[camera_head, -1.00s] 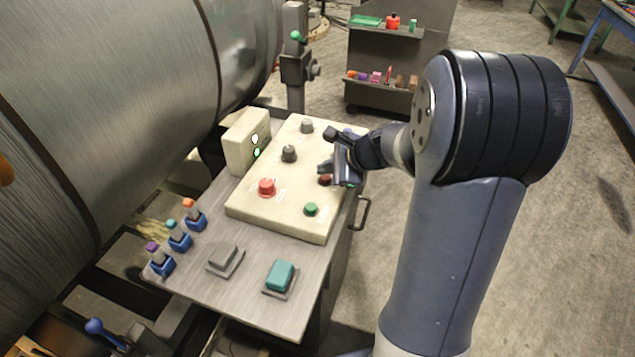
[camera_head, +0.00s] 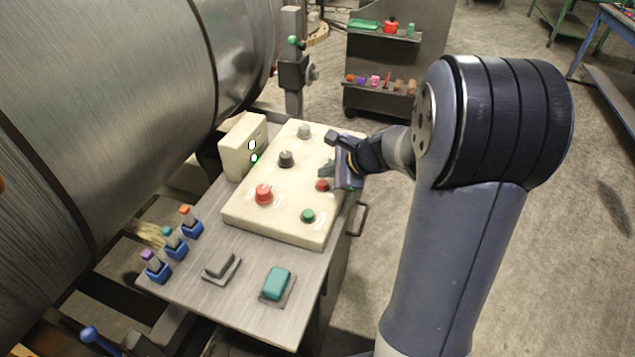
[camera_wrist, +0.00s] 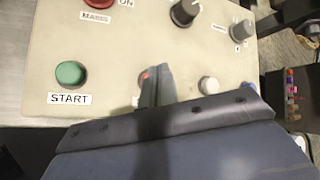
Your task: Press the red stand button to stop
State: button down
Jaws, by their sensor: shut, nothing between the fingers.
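The cream control panel (camera_head: 237,209) sits on a grey metal table. A small red button (camera_head: 322,185) is on its right side, behind the green START button (camera_head: 308,216). My gripper (camera_head: 327,170) is over the panel's right edge, just beyond the small red button. In the wrist view my shut, empty fingers (camera_wrist: 157,84) cover most of this button; only a sliver of red (camera_wrist: 145,76) shows beside them. Any label on it is hidden. I cannot tell whether the fingertips touch it. A larger red mushroom button (camera_head: 264,194) stands at the panel's left front.
A teal pedal-like switch (camera_head: 277,284) and a grey one (camera_head: 220,266) are in front. A large metal cylinder is at left.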

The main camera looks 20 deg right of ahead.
aim_at(327, 184)
jog(key=shift+w, duration=0.15)
dwell(0.4)
jog(key=shift+f, duration=0.1)
jog(key=shift+f+b, duration=0.45)
jog(key=shift+b, duration=0.1)
jog(key=shift+f+b, duration=0.5)
dwell(0.7)
jog(key=shift+r, duration=0.1)
jog(key=shift+d+r+p, duration=0.1)
jog(key=shift+r+p, duration=0.75)
notch_tip(327, 184, up, 5)
jog(key=p, duration=0.4)
